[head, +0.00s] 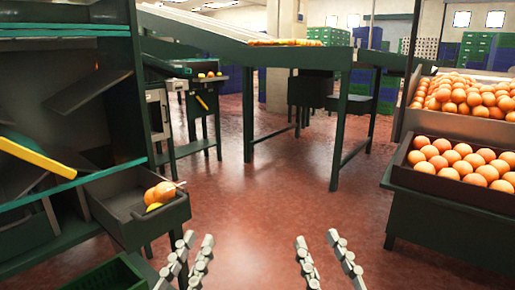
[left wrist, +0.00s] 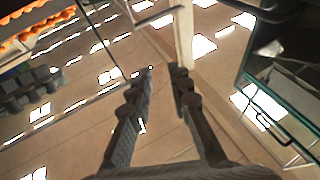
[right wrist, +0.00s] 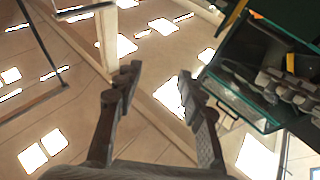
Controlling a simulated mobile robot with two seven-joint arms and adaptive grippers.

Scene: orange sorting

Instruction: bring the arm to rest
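My left gripper (head: 198,240) is low in the head view, left of centre, in front of the left-hand drawer. Its fingers stand a little apart with nothing between them; the left wrist view also shows the gap (left wrist: 162,72). My right gripper (head: 317,240) is low and right of centre in the head view. Its fingers are spread wider and empty, as the right wrist view shows too (right wrist: 160,74). Both grippers point upward and forward, clear of any fruit. A few oranges (head: 160,191) lie in the dark open drawer (head: 150,221) on the left.
A dark green shelf unit (head: 137,75) stands close on the left. A bin with many oranges (head: 415,190) stands on the right. A conveyor (head: 240,45) on green legs crosses behind. The red floor (head: 265,190) between is free. Stacked crates (head: 475,50) are far back.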

